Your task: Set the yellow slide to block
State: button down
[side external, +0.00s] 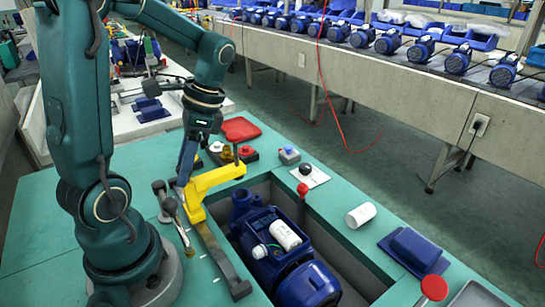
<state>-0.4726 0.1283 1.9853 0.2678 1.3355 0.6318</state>
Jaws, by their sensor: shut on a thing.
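The yellow slide (212,181) is an angled yellow piece at the far end of a dark grey rail (222,260). One arm of it reaches right, over the far left corner of the recess in the green table. My gripper (183,182) points down at the slide's left side and is shut on it; the fingertips are small and the exact contact is hard to make out. Small pale marks lie on the table left of the rail; I cannot read any label for block.
A blue pump (270,240) with a white cylinder on it sits in the recess. Dark-handled levers (165,200) stand close left of the slide.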

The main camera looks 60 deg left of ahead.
jog(key=d, duration=0.9)
jog(key=shift+d, duration=0.3)
jog(key=shift+w, duration=0.1)
jog(key=c, duration=0.5)
grip_release()
jog(key=shift+c, duration=0.2)
jog(key=shift+v, duration=2.55)
